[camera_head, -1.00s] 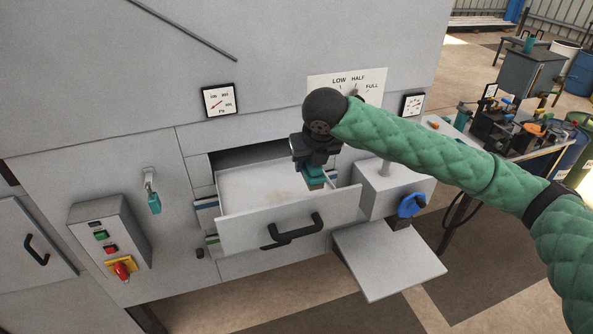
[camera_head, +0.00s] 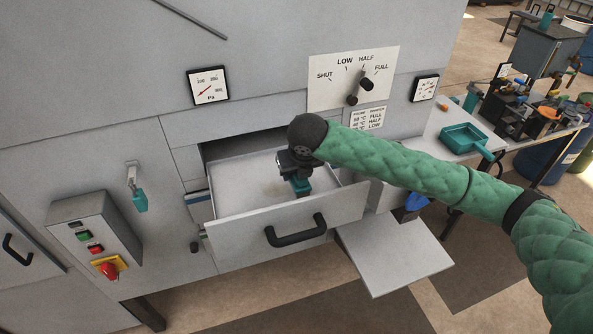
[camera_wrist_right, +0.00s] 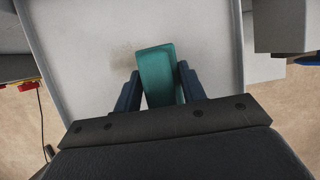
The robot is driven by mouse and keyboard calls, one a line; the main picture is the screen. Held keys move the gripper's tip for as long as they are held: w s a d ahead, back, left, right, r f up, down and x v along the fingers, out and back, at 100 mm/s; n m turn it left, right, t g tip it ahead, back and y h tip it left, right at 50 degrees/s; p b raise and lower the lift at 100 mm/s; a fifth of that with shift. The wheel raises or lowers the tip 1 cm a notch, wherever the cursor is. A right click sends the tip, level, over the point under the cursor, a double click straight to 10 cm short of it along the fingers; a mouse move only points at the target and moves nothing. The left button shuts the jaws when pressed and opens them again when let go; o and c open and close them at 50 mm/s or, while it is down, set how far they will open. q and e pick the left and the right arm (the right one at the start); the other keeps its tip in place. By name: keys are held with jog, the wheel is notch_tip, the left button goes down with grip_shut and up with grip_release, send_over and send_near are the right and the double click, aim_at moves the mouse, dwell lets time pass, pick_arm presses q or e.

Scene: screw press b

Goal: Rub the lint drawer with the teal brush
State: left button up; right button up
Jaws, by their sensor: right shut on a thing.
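The lint drawer (camera_head: 345,207) is pulled out of the grey machine, with its black handle (camera_head: 296,231) at the front. A faint brownish patch (camera_head: 274,188) marks its floor; it also shows in the right wrist view (camera_wrist_right: 122,52). My right gripper (camera_head: 299,181) is over the open drawer and shut on the teal brush (camera_wrist_right: 158,72). The brush's teal body also shows below the gripper in the head view (camera_head: 301,187). Its bristles are hidden, so I cannot tell whether they touch the drawer floor. My left gripper is not in view.
A control box (camera_head: 95,240) with green and red buttons is on the left, near a hanging teal tag (camera_head: 140,201). A grey flap (camera_head: 395,252) juts out right of the drawer. A teal tray (camera_head: 465,139) sits on the side table. A dial panel (camera_head: 352,78) is above.

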jog(key=shift+r, duration=0.2)
notch_tip(320, 180, down, 4)
jog(key=shift+w+r+b, duration=0.1)
jog(key=shift+r+b, duration=0.1)
jog(key=shift+b, duration=0.25)
jog(key=w, duration=0.1)
jog(key=w+a+p, duration=0.1)
jog(key=w, duration=0.2)
jog(key=shift+w+a+r, duration=0.25)
jog(key=shift+a, duration=0.05)
jog(key=shift+w+a+f, duration=0.1)
jog(key=shift+w+a, duration=0.1)
jog(key=shift+w, duration=0.35)
jog(key=shift+w+a, duration=0.15)
jog(key=shift+w, duration=0.35)
jog(key=shift+p, duration=0.3)
jog(key=shift+p, duration=0.3)
jog(key=shift+f, duration=0.5)
jog(key=shift+s, duration=0.1)
